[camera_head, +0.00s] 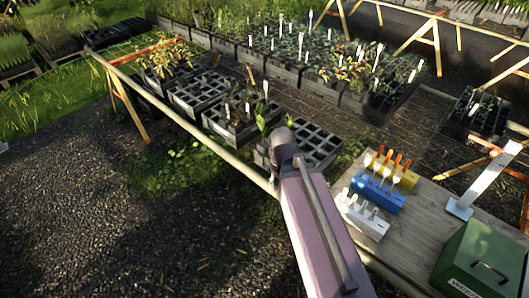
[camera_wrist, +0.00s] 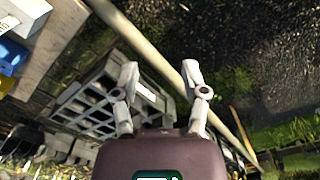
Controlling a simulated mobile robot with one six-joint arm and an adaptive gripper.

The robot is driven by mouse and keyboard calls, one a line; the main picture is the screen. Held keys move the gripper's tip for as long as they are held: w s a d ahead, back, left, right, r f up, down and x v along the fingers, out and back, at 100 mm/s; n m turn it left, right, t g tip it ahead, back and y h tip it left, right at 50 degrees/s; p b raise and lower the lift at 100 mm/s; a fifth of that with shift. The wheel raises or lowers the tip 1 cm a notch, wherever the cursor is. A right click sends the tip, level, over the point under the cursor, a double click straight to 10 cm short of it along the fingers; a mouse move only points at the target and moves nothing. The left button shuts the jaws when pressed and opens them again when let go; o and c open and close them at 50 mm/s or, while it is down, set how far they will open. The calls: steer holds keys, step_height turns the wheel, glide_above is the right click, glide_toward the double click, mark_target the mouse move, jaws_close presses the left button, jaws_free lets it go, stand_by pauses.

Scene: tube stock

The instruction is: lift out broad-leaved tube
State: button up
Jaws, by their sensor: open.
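Most visible cells of that tray are empty. The tube under the leaves is hidden. My gripper (camera_wrist: 160,72) is open in the wrist view, with its two fingers apart and nothing clearly held. The tray also shows in the wrist view (camera_wrist: 80,112), left of and partly behind the left finger. A small pale strip, perhaps a label, shows beside that finger.
A wooden rail (camera_head: 175,118) runs along the bench front, with gravel before it. Planted trays (camera_head: 285,72) stand behind. At right, yellow (camera_head: 408,180), blue (camera_head: 377,193) and white (camera_head: 362,214) blocks, a metal stand (camera_head: 487,180) and a green box (camera_head: 482,258) occupy a board.

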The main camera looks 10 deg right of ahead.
mark_target(265, 143)
steer(key=shift+o, duration=1)
steer(key=shift+d, duration=0.15)
steer(key=o, duration=0.4)
steer(key=shift+w, duration=0.15)
steer(key=w+r+n+p, duration=0.2)
steer(key=w+n, duration=0.1)
steer(key=w, duration=1.1)
steer(key=w+d+r+n+p, duration=0.1)
steer(key=w+n, duration=0.3)
steer(key=w, duration=1)
steer(key=shift+r+p, duration=0.55)
steer(key=shift+f, duration=0.15)
step_height(265, 143, down, 8)
steer(key=b, duration=0.8)
steer(key=shift+f+b, duration=0.2)
steer(key=shift+b, duration=0.15)
steer(key=shift+w+f, duration=0.1)
steer(key=shift+f, duration=0.05)
